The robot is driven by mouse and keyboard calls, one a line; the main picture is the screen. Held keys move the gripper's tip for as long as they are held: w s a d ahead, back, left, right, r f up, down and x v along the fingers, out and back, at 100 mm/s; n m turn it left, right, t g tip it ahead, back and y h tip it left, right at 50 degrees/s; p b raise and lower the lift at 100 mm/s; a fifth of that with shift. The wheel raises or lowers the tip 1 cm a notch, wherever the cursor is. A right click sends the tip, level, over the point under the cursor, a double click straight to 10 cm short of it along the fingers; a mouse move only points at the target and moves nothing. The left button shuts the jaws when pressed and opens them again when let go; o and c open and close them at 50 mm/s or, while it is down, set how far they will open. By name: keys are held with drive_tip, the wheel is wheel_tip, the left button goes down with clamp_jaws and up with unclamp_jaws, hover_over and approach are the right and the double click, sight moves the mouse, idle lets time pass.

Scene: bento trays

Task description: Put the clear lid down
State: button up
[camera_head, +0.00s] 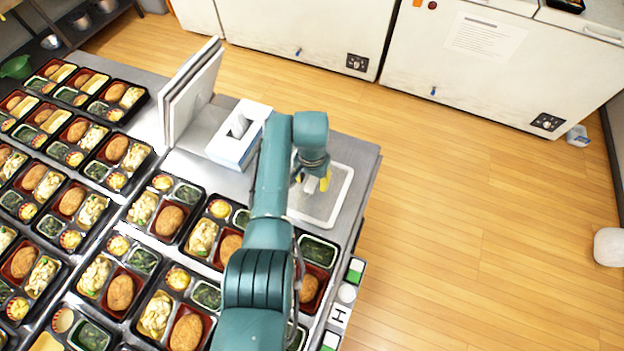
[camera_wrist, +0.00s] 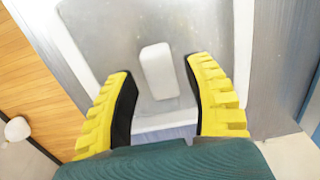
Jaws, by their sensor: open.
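The clear lid (camera_head: 318,208) lies flat at the right end of the metal table, a see-through panel with a pale rim. In the wrist view the lid (camera_wrist: 105,40) fills the middle, with a white block-shaped handle (camera_wrist: 159,71) standing out on it. My gripper (camera_head: 318,183) is over the lid; its yellow, black-padded fingers show in the wrist view (camera_wrist: 158,72), spread open on either side of the handle with visible gaps. The gripper holds nothing. In the head view my arm hides part of the lid, and the handle is hard to make out there.
A white tissue box (camera_head: 238,148) stands left of the lid, with upright pale panels (camera_head: 192,95) beyond it. Many filled bento trays (camera_head: 165,208) cover the table to the left. Chest freezers (camera_head: 500,65) stand across the wooden floor (camera_head: 470,220), which is mostly clear.

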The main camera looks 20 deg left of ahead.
sight(312, 182)
wheel_tip(312, 182, up, 12)
drive_tip(key=f+p, duration=0.1)
drive_tip(key=p, duration=0.1)
drive_tip(key=w+d+r+t+y, duration=0.1)
drive_tip(key=w+d+r+t, duration=0.4)
drive_tip(key=r, duration=0.4)
drive_tip(key=w+d+r+t+y, duration=0.1)
drive_tip(key=w+d+r+t, duration=0.2)
drive_tip(key=d+r+t, duration=0.4)
drive_tip(key=s+d+r+t+h, duration=0.1)
drive_tip(key=s+d+r+t, duration=0.3)
drive_tip(key=s+r, duration=0.6)
drive_tip(key=s+d+r+t+h, duration=0.1)
drive_tip(key=s+d+r+t, duration=0.4)
drive_tip(key=s+r, duration=0.5)
wheel_tip(312, 182, up, 5)
drive_tip(key=shift+d+f+t, duration=0.1)
drive_tip(key=shift+d+t, duration=0.05)
drive_tip(key=shift+t, duration=0.45)
